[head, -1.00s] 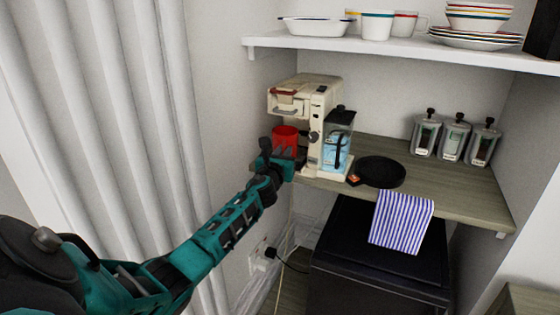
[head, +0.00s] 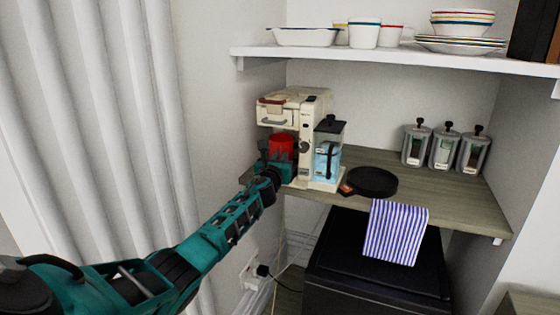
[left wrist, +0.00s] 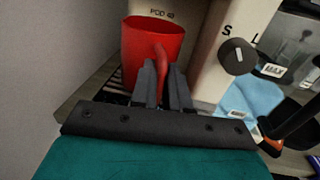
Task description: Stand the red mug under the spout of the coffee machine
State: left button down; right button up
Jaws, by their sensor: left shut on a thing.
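The cream coffee machine (head: 310,113) stands at the left end of the wooden counter, its head overhanging an open bay. The red mug (head: 281,145) is upright in this bay, below the overhanging head. My left gripper (head: 277,164) is in front of the mug. In the left wrist view, the mug (left wrist: 146,45) has its handle between the fingers of my left gripper (left wrist: 163,82), shut on it. A dark slatted drip tray (left wrist: 113,84) shows beside the fingers. The mug's base is hidden, so I cannot tell whether it touches the tray. The spout is not clearly visible.
A clear blue-tinted water tank (head: 328,158) is at the machine's right. A black pan (head: 371,182) lies right of it. A striped towel (head: 396,232) hangs over the counter's front edge. Several canisters (head: 446,149) stand at the back right. A white shelf (head: 400,59) with dishes is above.

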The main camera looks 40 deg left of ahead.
dwell(0.8)
pick_arm(q)
jog(key=c, duration=1)
grip_release()
jog(key=shift+c, duration=0.2)
jog(key=shift+f, duration=0.1)
